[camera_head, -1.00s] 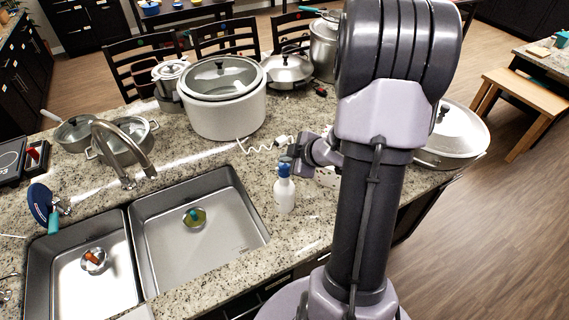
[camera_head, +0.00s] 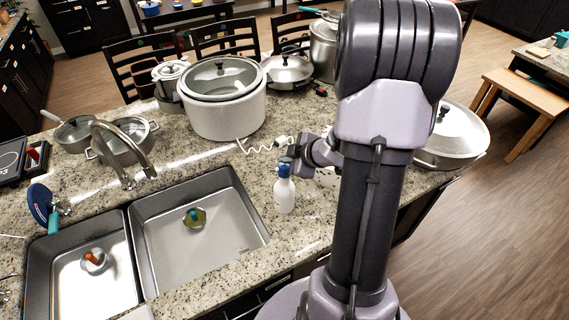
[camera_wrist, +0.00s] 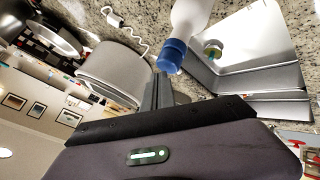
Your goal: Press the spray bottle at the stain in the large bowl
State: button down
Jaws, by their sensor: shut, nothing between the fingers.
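The spray bottle (camera_head: 285,196), white with a blue head, stands upright on the granite counter just right of the sink. My gripper (camera_head: 292,158) is shut and empty, with its fingertips at the top of the blue head; they seem to touch it. In the wrist view the shut fingers (camera_wrist: 160,88) point at the blue head of the bottle (camera_wrist: 188,18). A pale, spotted piece (camera_head: 327,177) shows behind my arm, mostly hidden; I cannot tell whether it is the large bowl. No stain is clearly visible.
A double sink (camera_head: 200,240) lies left of the bottle. A big white pot (camera_head: 225,113) stands behind it, with a coiled white cord (camera_head: 262,148) on the counter. A lidded pan (camera_head: 455,135) is right of my arm. Counter around the bottle's base is clear.

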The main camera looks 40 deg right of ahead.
aim_at(286, 166)
dwell(0.4)
jog(key=shift+f+b, duration=0.35)
jog(key=shift+f, duration=0.15)
jog(key=shift+r, duration=0.1)
jog(key=shift+r+p, duration=0.4)
jog(key=shift+p, duration=0.15)
notch_tip(286, 166, up, 6)
jog(key=p, duration=0.6)
jog(key=shift+r, duration=0.15)
dwell(1.7)
